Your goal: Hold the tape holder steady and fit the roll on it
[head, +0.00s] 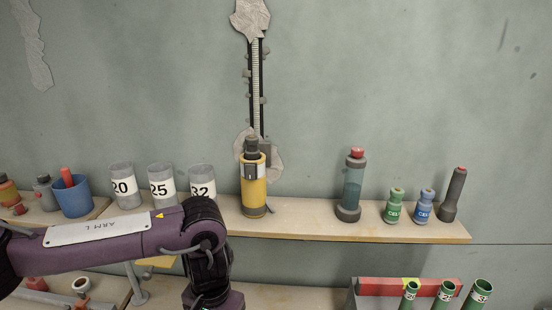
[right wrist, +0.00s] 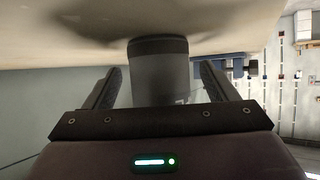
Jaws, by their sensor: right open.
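My right gripper (right wrist: 161,78) shows in the right wrist view, open, with one finger on each side of a dark grey cylinder (right wrist: 160,72). Gaps show between the cylinder and both fingers. The cylinder meets a pale surface at the top; I cannot tell what it is. In the head view, my left arm crosses the lower left, and its gripper is out of the picture. A small pale ring (head: 82,285), perhaps a tape roll, sits on the lower bench. A grey-and-red item (head: 35,284) lies beside it. I cannot make out a tape holder for certain.
Green tubes (head: 445,294) stand at the lower right. My left arm hides part of the benches.

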